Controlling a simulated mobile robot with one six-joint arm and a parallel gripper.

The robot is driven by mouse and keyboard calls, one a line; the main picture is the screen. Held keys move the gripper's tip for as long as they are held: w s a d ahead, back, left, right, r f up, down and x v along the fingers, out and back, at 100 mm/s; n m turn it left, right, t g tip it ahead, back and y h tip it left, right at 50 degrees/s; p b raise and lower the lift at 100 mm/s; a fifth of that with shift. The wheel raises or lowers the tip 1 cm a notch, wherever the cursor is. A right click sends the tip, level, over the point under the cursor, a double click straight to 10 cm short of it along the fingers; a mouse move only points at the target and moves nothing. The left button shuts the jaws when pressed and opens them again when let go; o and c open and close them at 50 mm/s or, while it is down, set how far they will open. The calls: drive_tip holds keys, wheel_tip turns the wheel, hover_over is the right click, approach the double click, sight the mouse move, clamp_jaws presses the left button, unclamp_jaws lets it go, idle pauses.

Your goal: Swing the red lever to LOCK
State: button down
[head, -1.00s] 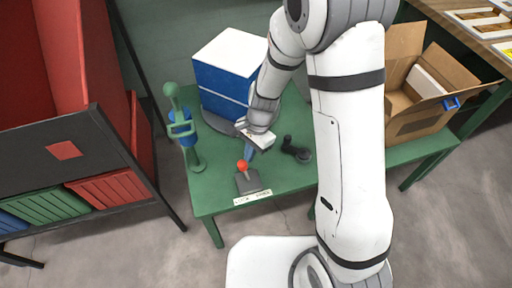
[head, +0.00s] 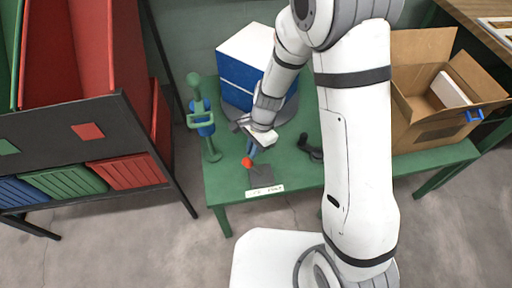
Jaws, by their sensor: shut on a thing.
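The red lever's round knob (head: 247,162) shows at the front left of the green table, just left of and behind its dark grey base (head: 260,175). A white label strip (head: 265,190) lies at the base's front; its words are too small to read surely. My gripper (head: 251,150) reaches down to the knob from behind and to the right. Its fingers are shut on the red lever at the knob. The lever's shaft is hard to make out.
A green stand with a blue part (head: 202,125) rises left of the lever. A dark handle (head: 310,148) lies to the right. A blue and white box (head: 245,65) stands behind, and an open cardboard box (head: 430,138) at right.

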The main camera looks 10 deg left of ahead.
drive_tip(key=shift+s+a+f, duration=0.2)
drive_tip(key=shift+s, duration=0.3)
drive_tip(key=w+r+p, duration=0.3)
drive_tip(key=w+r, duration=0.1)
drive_tip(key=r, duration=0.7)
drive_tip(key=shift+r+p, duration=0.3)
drive_tip(key=shift+p, duration=0.05)
